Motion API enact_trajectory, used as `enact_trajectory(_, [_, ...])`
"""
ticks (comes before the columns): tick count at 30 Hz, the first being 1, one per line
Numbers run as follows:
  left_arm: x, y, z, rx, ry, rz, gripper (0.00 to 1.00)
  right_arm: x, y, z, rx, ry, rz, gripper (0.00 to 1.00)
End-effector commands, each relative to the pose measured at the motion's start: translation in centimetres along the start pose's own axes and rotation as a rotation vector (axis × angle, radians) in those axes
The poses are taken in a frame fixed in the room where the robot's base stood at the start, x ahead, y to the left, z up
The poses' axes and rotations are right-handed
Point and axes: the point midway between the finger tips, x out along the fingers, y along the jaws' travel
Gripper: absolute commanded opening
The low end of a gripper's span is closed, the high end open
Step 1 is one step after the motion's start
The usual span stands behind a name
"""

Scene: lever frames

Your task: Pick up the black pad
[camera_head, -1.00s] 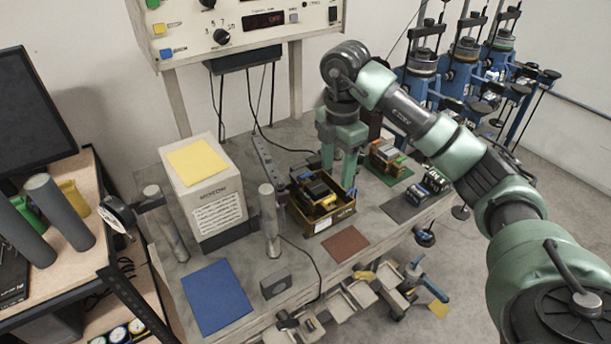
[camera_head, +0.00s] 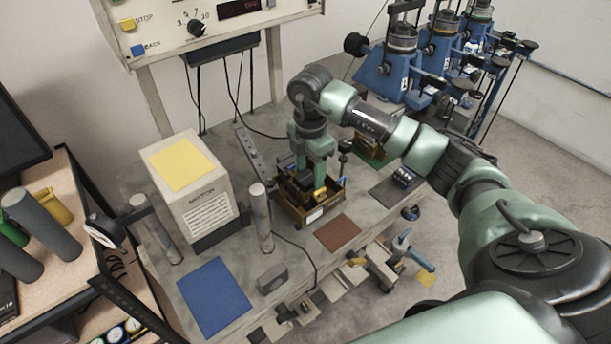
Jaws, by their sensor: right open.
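My right gripper (camera_head: 316,178) points down over an open wooden box (camera_head: 318,217) on the grey bench. It is open, with its fingers at the box's contents. Dark blocks (camera_head: 297,183) and a yellow piece lie in the box, partly hidden by the gripper. I cannot tell which dark piece is the black pad. A flat dark mat (camera_head: 387,192) with small black items on it lies to the right of the box. My left gripper is not in view.
A white box with a yellow top (camera_head: 195,195) and a metal post (camera_head: 260,218) stand left of the wooden box. A blue mat (camera_head: 214,297), a brown mat (camera_head: 338,232) and a dark block (camera_head: 272,278) lie nearer. Blue machines (camera_head: 400,65) stand behind right.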

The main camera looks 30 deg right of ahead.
Motion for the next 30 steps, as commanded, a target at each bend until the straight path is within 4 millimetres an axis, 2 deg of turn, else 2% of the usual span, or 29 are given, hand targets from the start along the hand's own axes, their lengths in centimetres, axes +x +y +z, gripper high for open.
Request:
enact_trajectory(5, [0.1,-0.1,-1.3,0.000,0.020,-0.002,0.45,0.1,0.0,0.0,0.000,0.000,0.000,0.53])
enact_trajectory(11, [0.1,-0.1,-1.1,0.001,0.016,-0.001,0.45,0.0,0.0,0.0,0.000,0.000,0.000,0.00])
enact_trajectory(23, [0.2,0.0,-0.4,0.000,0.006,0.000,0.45,-0.3,0.1,0.0,0.000,0.000,0.004,0.00])
enact_trajectory(26, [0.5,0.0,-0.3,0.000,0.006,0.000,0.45,-1.0,0.1,0.0,0.000,0.000,0.005,0.00])
enact_trajectory(30, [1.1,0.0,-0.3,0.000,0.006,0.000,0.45,-2.9,0.2,0.0,0.000,0.000,0.008,0.00])
